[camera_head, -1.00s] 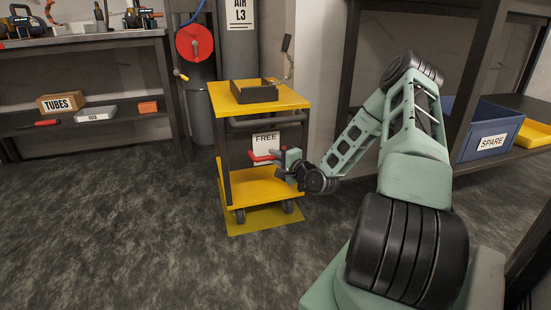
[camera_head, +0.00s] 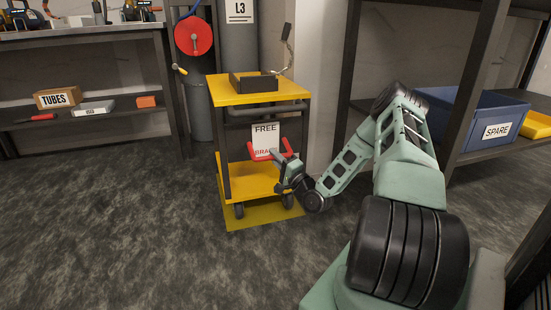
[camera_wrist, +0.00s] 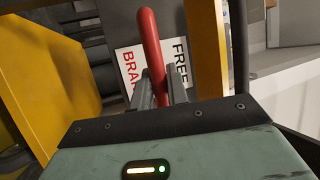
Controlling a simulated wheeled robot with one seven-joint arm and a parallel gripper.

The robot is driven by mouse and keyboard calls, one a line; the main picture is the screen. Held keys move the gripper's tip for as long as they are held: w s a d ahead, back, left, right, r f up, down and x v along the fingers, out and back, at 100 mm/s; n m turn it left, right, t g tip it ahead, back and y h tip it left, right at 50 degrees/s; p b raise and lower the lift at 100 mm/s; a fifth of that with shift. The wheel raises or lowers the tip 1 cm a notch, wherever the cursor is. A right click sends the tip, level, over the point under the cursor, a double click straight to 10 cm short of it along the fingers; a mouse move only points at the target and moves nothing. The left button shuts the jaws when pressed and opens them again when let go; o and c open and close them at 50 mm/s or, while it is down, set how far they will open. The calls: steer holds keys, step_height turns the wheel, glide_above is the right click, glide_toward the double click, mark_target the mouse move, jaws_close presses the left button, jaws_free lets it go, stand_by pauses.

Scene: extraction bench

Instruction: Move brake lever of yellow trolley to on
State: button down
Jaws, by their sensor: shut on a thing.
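The yellow trolley (camera_head: 262,183) stands on a yellow floor patch, with an upper and a lower deck. A white sign (camera_head: 264,131) on it reads FREE at the top and BRAKE lower down, the latter partly covered. The red brake lever (camera_head: 261,157) crosses the lower part of the sign. My gripper (camera_head: 275,154) reaches it from the front right. In the wrist view, the red lever (camera_wrist: 153,52) runs between the two fingers of my gripper (camera_wrist: 159,88), which are shut on it. The sign (camera_wrist: 130,68) shows behind it, partly hidden.
A black open tray (camera_head: 253,84) sits on the trolley's top deck. A wall post (camera_head: 311,80) and a shelf with a blue SPARE bin (camera_head: 485,118) stand to the right. A red hose reel (camera_head: 193,36) hangs behind. The floor at left is clear.

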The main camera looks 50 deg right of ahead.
steer(key=shift+w+d+f+p, duration=0.1)
steer(key=shift+w+f+p, duration=0.1)
steer(key=shift+f, duration=0.2)
steer(key=shift+w+d+f+p, duration=0.1)
steer(key=shift+f+p, duration=0.05)
steer(key=shift+f, duration=0.3)
steer(key=c, duration=1.4)
jaws_free()
steer(key=shift+o, duration=0.2)
steer(key=shift+s, duration=0.1)
steer(key=p+v, duration=0.6)
steer(key=v, duration=1.1)
steer(key=shift+s, duration=0.1)
